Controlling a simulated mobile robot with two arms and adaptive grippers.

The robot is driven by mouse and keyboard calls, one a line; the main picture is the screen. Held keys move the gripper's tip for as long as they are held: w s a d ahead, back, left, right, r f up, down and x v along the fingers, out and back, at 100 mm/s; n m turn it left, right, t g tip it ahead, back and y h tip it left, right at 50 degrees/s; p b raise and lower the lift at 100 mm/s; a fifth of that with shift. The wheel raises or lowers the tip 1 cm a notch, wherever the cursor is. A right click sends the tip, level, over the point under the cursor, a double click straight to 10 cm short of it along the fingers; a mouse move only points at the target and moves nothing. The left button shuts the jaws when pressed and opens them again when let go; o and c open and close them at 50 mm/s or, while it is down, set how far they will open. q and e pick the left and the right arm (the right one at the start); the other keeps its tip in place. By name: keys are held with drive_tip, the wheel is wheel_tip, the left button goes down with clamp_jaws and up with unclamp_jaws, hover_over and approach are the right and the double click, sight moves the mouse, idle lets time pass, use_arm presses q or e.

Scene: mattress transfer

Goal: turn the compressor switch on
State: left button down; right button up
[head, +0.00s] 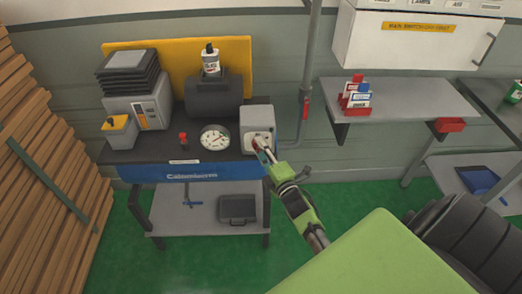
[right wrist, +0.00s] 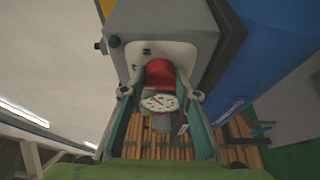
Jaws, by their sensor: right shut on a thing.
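The compressor (head: 212,95) is a dark tank unit on the dark-topped cart, with a white gauge (head: 215,138) in front of it. A grey switch box (head: 257,118) stands at the cart's right end; it fills the top of the right wrist view (right wrist: 190,22). My right gripper (head: 262,148) is at the box's front face. The fingers partly hide the switch in the head view. My left gripper is not in view.
The cart's blue front (head: 190,172) carries lettering. A grey pipe (head: 309,70) with a red handle runs down the wall right of the box. Stacked planks (head: 45,130) stand at left and dark tyres (head: 480,235) at lower right. Green floor lies between.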

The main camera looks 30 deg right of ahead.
drive_tip(key=shift+o, duration=0.2)
drive_tip(key=m+b, duration=0.2)
drive_tip(key=m+t+h+b, duration=0.1)
drive_tip(key=m+b, duration=0.2)
drive_tip(key=f+m+t+h+b, duration=0.1)
drive_tip(key=m+b, duration=0.1)
drive_tip(key=b, duration=0.1)
drive_tip(key=shift+a+m, duration=0.1)
drive_tip(key=shift+m, duration=0.3)
drive_tip(key=m+h+b, duration=0.1)
drive_tip(key=m, duration=0.1)
drive_tip(key=m+b, duration=0.1)
drive_tip(key=m, duration=0.1)
drive_tip(key=shift+w+t+h+b, duration=0.1)
drive_tip(key=shift+t+h+b, duration=0.2)
drive_tip(key=shift+h+b, duration=0.1)
drive_tip(key=shift+c, duration=0.2)
drive_tip(key=shift+m+h, duration=0.4)
drive_tip(key=shift+m, duration=0.4)
drive_tip(key=shift+o, duration=0.2)
drive_tip(key=shift+a+r+b, duration=0.1)
drive_tip(key=shift+b, duration=0.2)
drive_tip(key=o, duration=1.1)
